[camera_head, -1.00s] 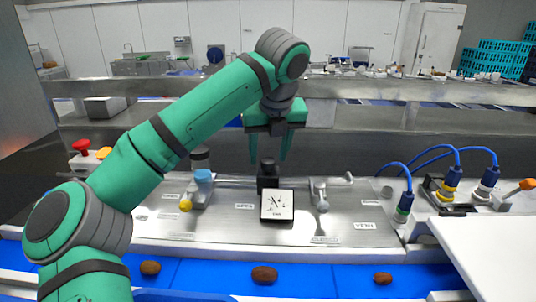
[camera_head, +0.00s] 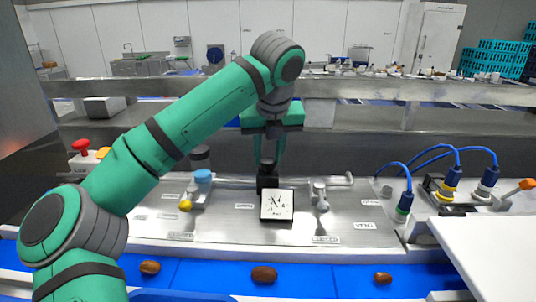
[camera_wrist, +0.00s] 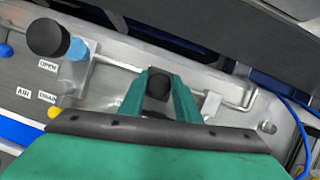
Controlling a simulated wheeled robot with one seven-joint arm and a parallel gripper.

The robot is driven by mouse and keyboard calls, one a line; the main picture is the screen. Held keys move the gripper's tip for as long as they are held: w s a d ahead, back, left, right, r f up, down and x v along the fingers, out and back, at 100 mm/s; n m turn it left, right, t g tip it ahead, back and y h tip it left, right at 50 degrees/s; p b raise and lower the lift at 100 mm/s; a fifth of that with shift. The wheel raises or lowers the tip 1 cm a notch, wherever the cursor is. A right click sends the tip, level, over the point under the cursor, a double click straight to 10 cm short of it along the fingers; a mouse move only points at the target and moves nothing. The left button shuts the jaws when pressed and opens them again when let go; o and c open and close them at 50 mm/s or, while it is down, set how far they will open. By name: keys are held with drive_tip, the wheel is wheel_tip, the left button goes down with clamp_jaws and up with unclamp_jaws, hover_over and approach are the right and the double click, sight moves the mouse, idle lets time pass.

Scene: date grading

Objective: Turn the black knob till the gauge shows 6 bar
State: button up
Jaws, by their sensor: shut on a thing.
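The black knob (camera_head: 267,168) stands upright on a black body behind the gauge on the steel panel. My gripper (camera_head: 268,160) points down over it, its green fingers shut on the knob from both sides. In the wrist view the knob (camera_wrist: 159,84) shows between the two fingertips. The square white gauge (camera_head: 277,204) with a black frame faces the head camera. Its dark needle is visible, but the dial figures are too small to read. The gauge face is hidden in the wrist view.
A blue cap (camera_head: 203,176) and a yellow knob (camera_head: 185,205) are on the panel to the left. A metal lever (camera_head: 319,195) stands close on the right. Blue cables with plugs (camera_head: 405,202) are farther right. A blue belt (camera_head: 210,275) with several dates runs in front.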

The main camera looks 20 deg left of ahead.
drive_tip(key=m+h, duration=0.1)
drive_tip(key=m, duration=0.2)
drive_tip(key=m+h, duration=0.1)
drive_tip(key=m, duration=0.1)
drive_tip(key=shift+m+t, duration=0.3)
drive_tip(key=shift+m, duration=0.1)
drive_tip(key=m+h, duration=0.1)
drive_tip(key=m, duration=0.2)
drive_tip(key=m+h, duration=0.1)
drive_tip(key=m, duration=0.2)
drive_tip(key=shift+a+g+h, duration=0.1)
drive_tip(key=shift+g+h, duration=0.3)
drive_tip(key=m+g, duration=0.1)
drive_tip(key=m, duration=0.2)
drive_tip(key=m+h, duration=0.1)
drive_tip(key=m, duration=0.2)
drive_tip(key=shift+m+g+h, duration=0.3)
drive_tip(key=shift+g, duration=0.1)
drive_tip(key=m+g, duration=0.2)
drive_tip(key=m, duration=0.3)
drive_tip(key=shift+w, duration=0.1)
drive_tip(key=shift+m, duration=0.3)
drive_tip(key=o, duration=1)
drive_tip(key=shift+o, duration=0.2)
drive_tip(key=v, duration=0.7)
drive_tip(key=shift+a+r, duration=0.2)
drive_tip(key=shift+a, duration=0.05)
